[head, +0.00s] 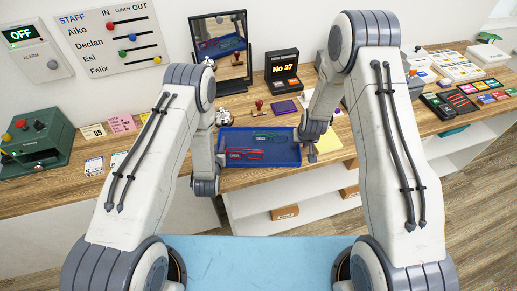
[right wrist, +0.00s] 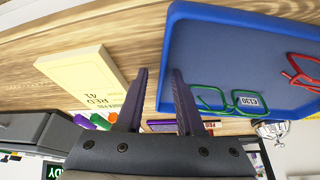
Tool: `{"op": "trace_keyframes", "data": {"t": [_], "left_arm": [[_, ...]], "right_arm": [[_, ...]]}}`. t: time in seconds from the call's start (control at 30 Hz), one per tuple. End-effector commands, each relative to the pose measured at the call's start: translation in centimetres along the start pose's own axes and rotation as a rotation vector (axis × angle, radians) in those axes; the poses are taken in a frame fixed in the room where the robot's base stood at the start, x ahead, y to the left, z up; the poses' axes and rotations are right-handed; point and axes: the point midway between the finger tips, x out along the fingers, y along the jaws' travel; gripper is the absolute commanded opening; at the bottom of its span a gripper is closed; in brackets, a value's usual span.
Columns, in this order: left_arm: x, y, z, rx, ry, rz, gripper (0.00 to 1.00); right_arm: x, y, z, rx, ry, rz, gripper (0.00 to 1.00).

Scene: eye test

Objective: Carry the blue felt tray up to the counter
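The blue tray (head: 292,164) is at the wooden counter (head: 160,190), between my two grippers. I cannot tell if it rests on the wood or hangs just above it. Red glasses (head: 243,154) and green glasses (head: 270,136) with a price tag lie in it. My left gripper (head: 221,160) is at the tray's left side; its fingers are too hidden to judge. My right gripper (head: 308,150) is at the right side. In the right wrist view its fingers (right wrist: 160,75) stand apart, with the tray's rim (right wrist: 164,65) between them and gaps showing.
A mirror (head: 204,27) on a stand and a "No 37" display (head: 284,70) stand behind the tray. A yellow pad (head: 329,144) lies right of it. A green machine (head: 36,142) stands at far left. A pale blue surface (head: 255,265) is nearest me.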

Motion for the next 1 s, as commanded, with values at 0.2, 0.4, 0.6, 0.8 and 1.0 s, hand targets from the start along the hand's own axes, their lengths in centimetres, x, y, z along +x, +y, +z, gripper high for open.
{"op": "trace_keyframes", "data": {"t": [0.2,0.4,0.6,0.8,1.0], "left_arm": [[-3.7,0.3,1.8,-0.001,-0.041,0.012,0.37],[-6.7,-0.1,0.8,-0.001,-0.023,0.004,0.37],[-8.2,-0.2,0.3,-0.001,-0.013,0.001,0.37],[-8.3,-0.1,0.1,0.000,-0.010,0.001,0.37],[-8.3,-0.1,0.0,0.000,-0.010,0.001,0.37]], "right_arm": [[0.7,-0.2,0.4,-0.002,-0.005,-0.001,0.37],[0.6,-0.4,0.6,-0.005,-0.013,-0.002,0.37],[0.4,-0.3,0.7,-0.006,-0.017,-0.002,0.37],[-2.0,-0.2,0.5,-0.005,-0.009,-0.002,0.37],[-6.5,-0.2,0.0,-0.001,0.005,-0.002,0.37]]}}
